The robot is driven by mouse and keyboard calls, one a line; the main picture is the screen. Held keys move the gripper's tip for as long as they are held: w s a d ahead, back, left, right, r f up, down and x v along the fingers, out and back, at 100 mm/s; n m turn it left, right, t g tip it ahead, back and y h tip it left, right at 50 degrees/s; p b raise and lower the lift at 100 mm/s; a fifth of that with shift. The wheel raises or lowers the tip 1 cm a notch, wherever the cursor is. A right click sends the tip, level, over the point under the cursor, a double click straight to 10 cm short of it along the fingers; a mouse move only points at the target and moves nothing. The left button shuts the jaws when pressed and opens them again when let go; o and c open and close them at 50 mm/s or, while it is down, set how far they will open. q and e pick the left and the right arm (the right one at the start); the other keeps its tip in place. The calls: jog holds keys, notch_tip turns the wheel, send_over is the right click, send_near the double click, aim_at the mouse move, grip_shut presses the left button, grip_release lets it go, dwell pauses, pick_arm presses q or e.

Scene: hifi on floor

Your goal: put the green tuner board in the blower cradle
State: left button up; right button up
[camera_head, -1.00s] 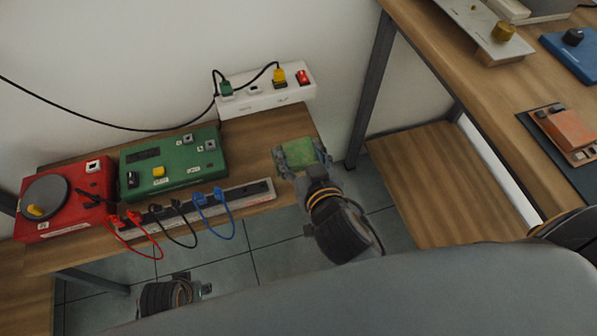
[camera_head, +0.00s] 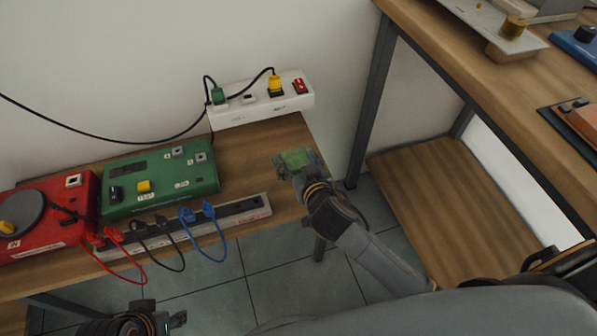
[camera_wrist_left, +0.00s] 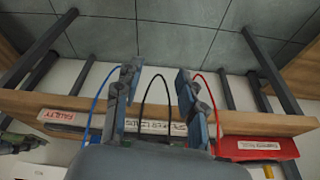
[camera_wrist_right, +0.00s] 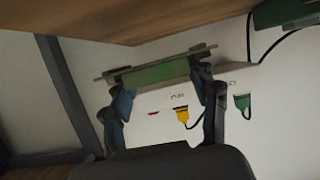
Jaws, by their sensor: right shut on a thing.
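The green tuner board (camera_head: 297,157) is a thin green plate held in front of the right end of the low wooden bench. My right gripper (camera_head: 298,168) is shut on it. In the right wrist view the board (camera_wrist_right: 155,73) spans the two fingers, seen nearly edge-on. My left gripper (camera_head: 165,322) is at the bottom edge of the head view. In the left wrist view its fingers (camera_wrist_left: 157,78) are apart with nothing gripped, and cables show beyond them. I cannot tell which thing is the blower cradle.
The low bench (camera_head: 255,155) carries a red unit (camera_head: 50,235), a green unit (camera_head: 160,180), a grey strip (camera_head: 235,208) with looping leads and a white power strip (camera_head: 262,103). At right stand a higher workbench (camera_head: 445,60) and a lower wooden shelf (camera_head: 450,200).

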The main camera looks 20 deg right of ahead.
aim_at(299, 169)
jog(key=shift+w+d+f, duration=0.15)
jog(key=shift+w+f, duration=0.25)
jog(key=shift+f, duration=0.15)
jog(key=shift+w+d+f+b, duration=0.15)
jog(key=shift+w+f+b, duration=0.15)
jog(key=shift+f+b, duration=0.15)
notch_tip(299, 169, down, 2)
jog(key=shift+f+b, duration=0.25)
jog(key=shift+b, duration=0.25)
pick_arm(q)
jog(key=w+d+r+t+h, duration=0.1)
jog(key=w+d+t, duration=0.1)
jog(key=w, duration=0.5)
jog(key=shift+t, duration=0.9)
jog(key=shift+d+r, duration=0.1)
pick_arm(e)
jog(key=shift+s+f, duration=0.1)
jog(key=shift+f, duration=0.1)
pick_arm(q)
jog(key=shift+w+d+r, duration=0.1)
jog(key=shift+w+r, duration=0.05)
jog(key=shift+w, duration=0.1)
pick_arm(e)
jog(key=o, duration=1.2)
jog(key=shift+c, duration=0.2)
